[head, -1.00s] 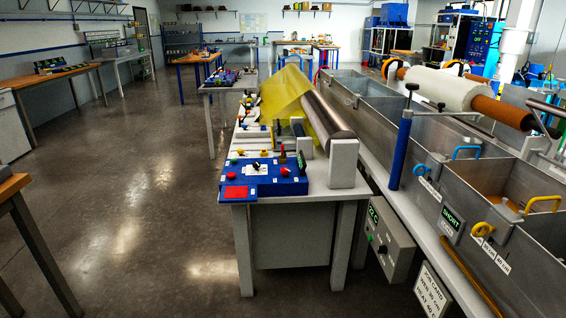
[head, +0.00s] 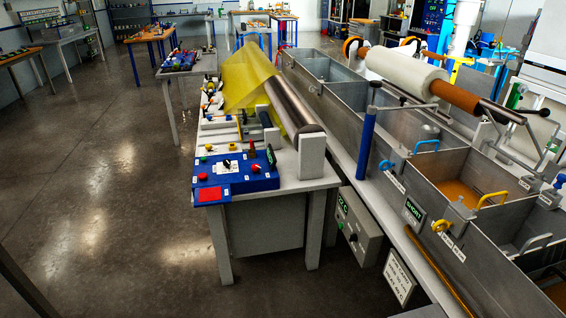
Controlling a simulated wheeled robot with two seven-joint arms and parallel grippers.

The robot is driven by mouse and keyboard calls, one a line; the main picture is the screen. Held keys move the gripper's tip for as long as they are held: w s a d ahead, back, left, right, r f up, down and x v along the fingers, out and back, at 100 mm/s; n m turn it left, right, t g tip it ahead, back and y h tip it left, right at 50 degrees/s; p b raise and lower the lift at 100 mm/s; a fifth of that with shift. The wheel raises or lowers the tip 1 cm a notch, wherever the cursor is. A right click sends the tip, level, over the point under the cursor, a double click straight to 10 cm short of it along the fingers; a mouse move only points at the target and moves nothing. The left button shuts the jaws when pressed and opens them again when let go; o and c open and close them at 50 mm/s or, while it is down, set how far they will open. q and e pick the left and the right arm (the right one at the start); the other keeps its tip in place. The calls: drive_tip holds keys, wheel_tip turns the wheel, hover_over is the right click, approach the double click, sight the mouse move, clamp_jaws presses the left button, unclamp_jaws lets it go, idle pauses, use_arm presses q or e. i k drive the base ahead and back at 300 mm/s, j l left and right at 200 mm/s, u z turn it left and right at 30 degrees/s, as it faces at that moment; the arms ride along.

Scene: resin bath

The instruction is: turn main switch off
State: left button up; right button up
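A blue control panel (head: 235,182) lies on the near end of the grey workbench. It carries a white plate (head: 226,166) with a small black lever or knob, several red knobs, yellow and green buttons, and a red square. A grey control box (head: 361,238) hangs at the side of the tank stand, with a green display reading about 22 C, a small green button and a dark knob (head: 352,237). I cannot tell which of these is the main switch, or its setting. Neither of my grippers is in view.
The workbench (head: 318,184) also bears a roller with yellow film (head: 250,88). Open grey tanks (head: 398,165) run along the right, with a blue post (head: 367,143) at their edge. The dark floor (head: 110,200) left of the bench is mostly clear.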

sight(256, 167)
drive_tip(key=i+j+z, duration=0.55)
drive_tip(key=j, duration=0.25)
drive_tip(key=i+j+z, duration=0.25)
drive_tip(key=j, duration=0.2)
